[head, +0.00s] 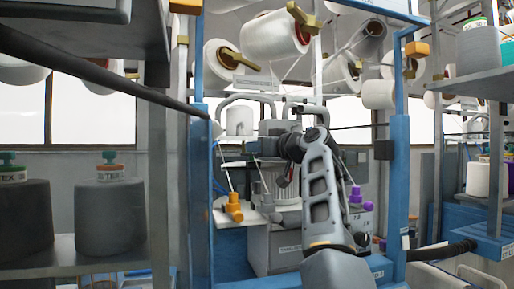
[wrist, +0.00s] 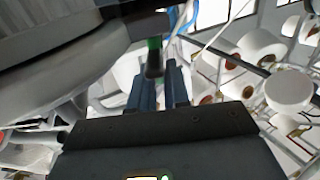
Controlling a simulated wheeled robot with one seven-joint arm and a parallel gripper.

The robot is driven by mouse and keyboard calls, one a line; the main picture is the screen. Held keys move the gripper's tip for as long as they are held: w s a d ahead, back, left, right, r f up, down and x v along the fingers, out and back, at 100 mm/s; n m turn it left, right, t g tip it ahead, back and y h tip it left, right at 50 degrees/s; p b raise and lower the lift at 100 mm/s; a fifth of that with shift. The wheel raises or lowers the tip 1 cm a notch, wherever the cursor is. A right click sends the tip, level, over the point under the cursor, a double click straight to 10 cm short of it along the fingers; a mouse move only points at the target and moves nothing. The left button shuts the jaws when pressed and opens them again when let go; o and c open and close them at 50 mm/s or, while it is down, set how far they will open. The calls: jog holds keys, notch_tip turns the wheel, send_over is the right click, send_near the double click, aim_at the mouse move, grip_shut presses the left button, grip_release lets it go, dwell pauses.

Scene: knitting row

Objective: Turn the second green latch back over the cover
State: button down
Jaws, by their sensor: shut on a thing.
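A small green-topped latch (wrist: 154,44) with a dark lower part shows in the wrist view, at the underside of a dark edge. My gripper (wrist: 160,80) has its two blue-grey fingers on either side of the latch's lower part and is shut on it. In the head view my gripper (head: 268,147) is at the middle of the blue frame, and the latch is hidden there. A large grey rounded body (wrist: 50,75), perhaps the cover, fills the upper left of the wrist view. I cannot tell how the latch lies over it.
The blue frame (head: 399,180) has posts on both sides of my arm. White yarn cones (head: 275,38) hang above. An orange fitting (head: 234,207) stands left of my arm and a purple one (head: 355,196) right. Shelves with dark cones (head: 104,215) stand at the left.

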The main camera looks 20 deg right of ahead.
jog(key=shift+w+d+f+n+g+y+b, duration=0.15)
jog(key=shift+d+n+g+y+b, duration=0.2)
jog(key=shift+n+y+b, duration=0.35)
jog(key=shift+a+n+g+y+b, duration=0.1)
jog(key=shift+n+g+y+b, duration=0.25)
jog(key=shift+n+g+y, duration=0.75)
jog(key=shift+m+t, duration=0.25)
jog(key=shift+m, duration=0.05)
jog(key=shift+r, duration=0.2)
jog(key=c, duration=1.2)
grip_release()
